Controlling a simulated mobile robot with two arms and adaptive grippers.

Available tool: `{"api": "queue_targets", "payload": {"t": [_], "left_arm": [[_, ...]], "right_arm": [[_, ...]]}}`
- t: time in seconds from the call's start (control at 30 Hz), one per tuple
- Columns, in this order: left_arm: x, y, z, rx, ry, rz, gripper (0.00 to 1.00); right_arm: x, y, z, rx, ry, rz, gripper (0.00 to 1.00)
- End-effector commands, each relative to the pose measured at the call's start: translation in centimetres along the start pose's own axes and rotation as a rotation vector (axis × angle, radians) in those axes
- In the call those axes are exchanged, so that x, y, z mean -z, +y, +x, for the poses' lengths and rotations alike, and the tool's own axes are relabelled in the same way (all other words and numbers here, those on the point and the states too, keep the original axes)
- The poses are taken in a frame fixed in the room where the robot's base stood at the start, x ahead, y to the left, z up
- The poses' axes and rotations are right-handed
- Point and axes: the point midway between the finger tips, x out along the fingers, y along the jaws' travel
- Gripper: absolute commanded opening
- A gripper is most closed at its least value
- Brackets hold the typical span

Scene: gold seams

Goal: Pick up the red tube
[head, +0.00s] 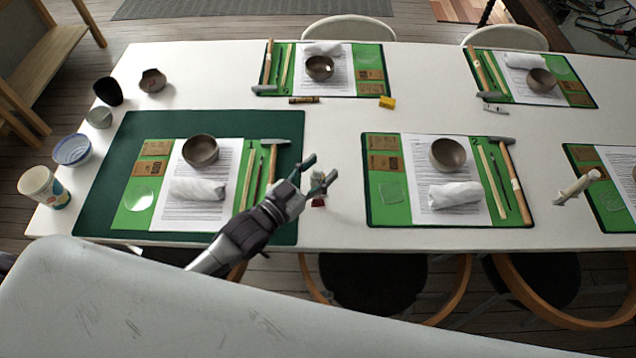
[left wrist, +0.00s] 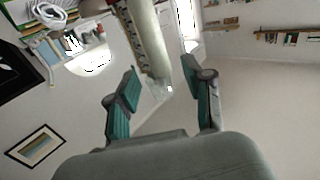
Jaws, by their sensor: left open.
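A small tube with a red end (head: 318,203) is at the front edge of the white table, just right of the dark green mat. My left gripper (head: 320,178) is open at the tube, with its teal fingers apart and hiding part of it. My right gripper is not in view.
Left of my gripper is a place setting with a bowl (head: 200,150) and a white wrapped roll (head: 197,189). Right is another green mat (head: 395,212) with a bowl, roll and hammer (head: 517,185). Cups stand at the table's left end. The table's middle strip is mostly clear.

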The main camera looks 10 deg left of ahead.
Motion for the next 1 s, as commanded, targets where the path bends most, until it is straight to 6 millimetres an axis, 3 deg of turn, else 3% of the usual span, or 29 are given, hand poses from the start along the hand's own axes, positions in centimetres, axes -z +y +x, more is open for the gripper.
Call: {"api": "queue_targets", "payload": {"t": [0.07,0.37,1.0], "left_arm": [[-0.01,-0.01,-0.02,0.0,0.0,0.0,0.48],[0.01,-0.01,-0.05,0.0,0.0,0.0,0.0],[0.64,-0.02,-0.04,0.0,0.003,0.001,0.0]], "right_arm": [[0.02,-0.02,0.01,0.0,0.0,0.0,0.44],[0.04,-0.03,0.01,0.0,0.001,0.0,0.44],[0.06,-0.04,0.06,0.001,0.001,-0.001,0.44]]}}
